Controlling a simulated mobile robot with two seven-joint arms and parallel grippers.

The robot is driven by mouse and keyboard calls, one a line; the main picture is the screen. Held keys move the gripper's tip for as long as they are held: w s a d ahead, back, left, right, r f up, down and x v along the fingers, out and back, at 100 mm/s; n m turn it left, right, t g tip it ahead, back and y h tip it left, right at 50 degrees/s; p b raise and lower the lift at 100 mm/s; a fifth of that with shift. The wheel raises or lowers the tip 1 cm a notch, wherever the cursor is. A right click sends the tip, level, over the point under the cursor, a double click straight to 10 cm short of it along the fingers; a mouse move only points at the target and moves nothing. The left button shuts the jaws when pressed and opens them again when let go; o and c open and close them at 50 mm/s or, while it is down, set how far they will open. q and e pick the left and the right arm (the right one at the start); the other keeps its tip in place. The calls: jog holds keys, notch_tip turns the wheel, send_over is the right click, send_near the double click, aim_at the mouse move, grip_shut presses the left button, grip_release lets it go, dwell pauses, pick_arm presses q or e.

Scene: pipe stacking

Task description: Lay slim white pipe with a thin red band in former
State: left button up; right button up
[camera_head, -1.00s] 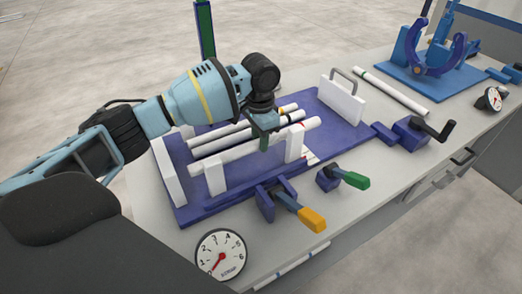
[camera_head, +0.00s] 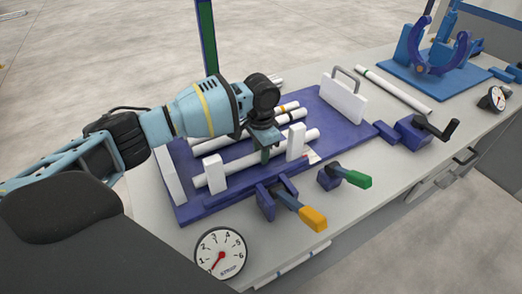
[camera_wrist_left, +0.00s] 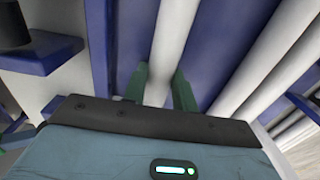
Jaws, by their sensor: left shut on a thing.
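The slim white pipe (camera_head: 240,164) runs lengthwise along the near side of the blue former (camera_head: 345,127), low behind two white upright posts (camera_head: 213,174). Its thin red band cannot be made out now. My left gripper (camera_head: 265,154) is over the pipe, right of its middle, and shut on it. In the left wrist view the green fingers (camera_wrist_left: 159,88) stand on both sides of the white pipe (camera_wrist_left: 172,35). Whether the pipe touches the former's bed cannot be told. My right gripper is not in view.
Behind lie white pipes with a yellow-orange band (camera_head: 284,107) and a dark band (camera_head: 283,119). A green-handled clamp (camera_head: 350,178) and an orange-handled clamp (camera_head: 300,211) stand in front. A white plate with a grey handle (camera_head: 343,98) and a green-banded pipe (camera_head: 395,90) are at right.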

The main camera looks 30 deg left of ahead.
pick_arm(q)
jog(key=o, duration=1)
jog(key=shift+f, duration=0.1)
notch_tip(320, 180, up, 12)
jog(key=shift+r+p, duration=0.15)
jog(key=shift+p, duration=0.4)
